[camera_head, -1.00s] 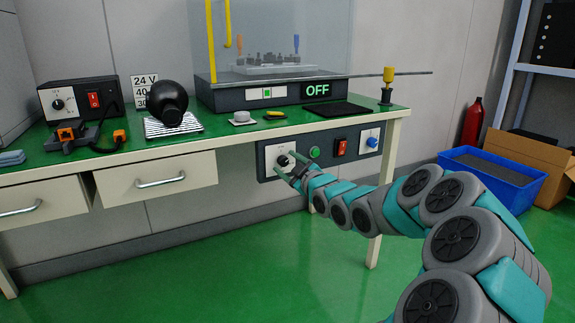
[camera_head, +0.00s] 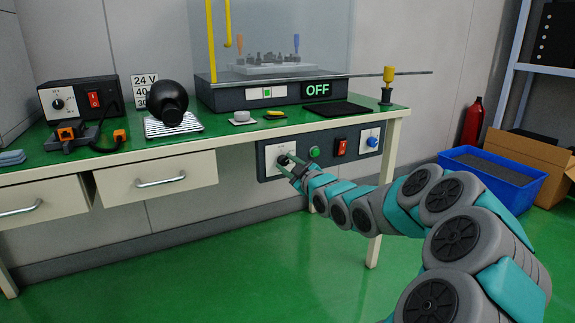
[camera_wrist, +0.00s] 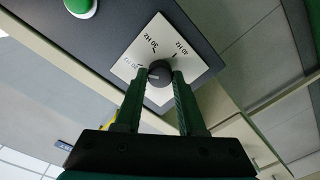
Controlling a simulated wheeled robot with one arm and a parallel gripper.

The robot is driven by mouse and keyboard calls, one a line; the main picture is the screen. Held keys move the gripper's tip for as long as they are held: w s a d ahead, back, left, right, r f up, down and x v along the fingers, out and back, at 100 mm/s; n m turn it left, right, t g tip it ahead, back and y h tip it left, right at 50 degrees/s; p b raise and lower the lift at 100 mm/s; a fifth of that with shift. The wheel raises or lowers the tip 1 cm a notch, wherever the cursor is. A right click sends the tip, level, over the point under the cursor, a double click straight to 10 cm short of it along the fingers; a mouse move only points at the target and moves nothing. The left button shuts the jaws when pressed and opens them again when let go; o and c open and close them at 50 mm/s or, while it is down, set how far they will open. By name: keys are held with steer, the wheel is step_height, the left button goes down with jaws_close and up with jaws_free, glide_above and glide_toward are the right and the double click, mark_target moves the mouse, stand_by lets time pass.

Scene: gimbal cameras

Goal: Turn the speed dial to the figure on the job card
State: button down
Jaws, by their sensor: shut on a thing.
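The speed dial is a black round knob (camera_wrist: 160,73) on a white plate (camera_wrist: 152,52) with several Hz figures around it. They appear to read 20, 30 and 40 Hz, turned over in the wrist view. My gripper (camera_wrist: 160,78) has one finger on each side of the knob and is shut on it. In the head view my gripper (camera_head: 287,164) reaches the dial plate (camera_head: 276,152) on the bench's front panel. The knob's pointer is not clear. A white card (camera_head: 143,85) on the wall reads 24 V, 40 and 30; a black ball hides part of it.
A green button (camera_head: 314,152), a red switch (camera_head: 340,147) and a blue knob (camera_head: 373,142) sit right of the dial. Drawers (camera_head: 157,178) are left of it. The machine display (camera_head: 317,90) reads OFF. A blue crate (camera_head: 490,180) stands at the right.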

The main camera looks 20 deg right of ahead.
steer(key=shift+m+p, duration=0.35)
steer(key=shift+m, duration=0.05)
steer(key=shift+r+m+p, duration=0.1)
steer(key=shift+m+p, duration=0.4)
steer(key=shift+m, duration=0.1)
steer(key=m+p, duration=0.2)
steer(key=m, duration=0.1)
steer(key=shift+m, duration=0.3)
steer(key=m+p, duration=0.1)
steer(key=m, duration=0.5)
steer(key=shift+f+p, duration=0.2)
steer(key=shift+p, duration=0.1)
steer(key=shift+m, duration=0.3)
steer(key=c, duration=0.5)
jaws_free()
